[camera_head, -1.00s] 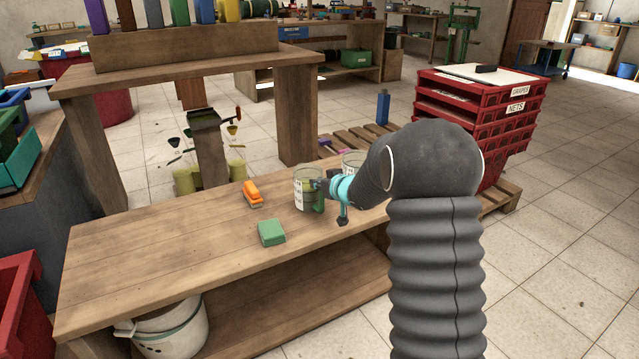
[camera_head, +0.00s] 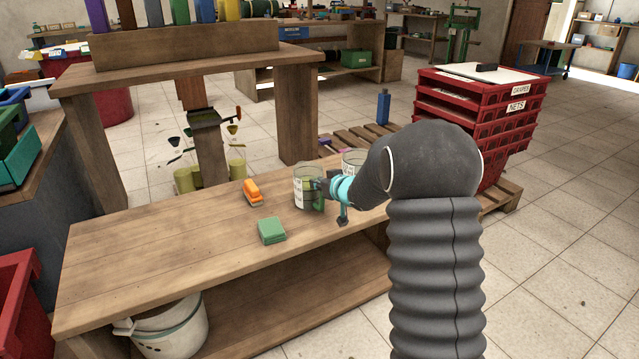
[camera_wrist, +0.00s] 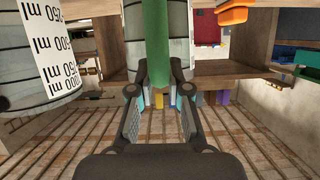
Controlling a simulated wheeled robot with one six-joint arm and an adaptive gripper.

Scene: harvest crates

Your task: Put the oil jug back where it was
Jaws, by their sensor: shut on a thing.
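A clear jug (camera_head: 304,190) with a green handle and a white label is over the right part of the wooden bench top (camera_head: 150,258). It looks upright. I cannot tell whether its base touches the wood. My gripper (camera_head: 322,188) is at its right side, shut on the green handle. In the wrist view the handle (camera_wrist: 157,45) stands between the two fingers (camera_wrist: 158,92), with the clear body behind it. A second clear jug (camera_head: 352,160) is just behind and to the right, partly hidden by my arm. Its printed ml scale (camera_wrist: 58,48) shows in the wrist view.
An orange-topped brush or block (camera_head: 252,191) and a green block (camera_head: 271,231) lie on the bench to the left. A raised wooden shelf (camera_head: 190,72) stands behind. Red crates (camera_head: 480,115) are stacked at the right. The bench's left part is clear.

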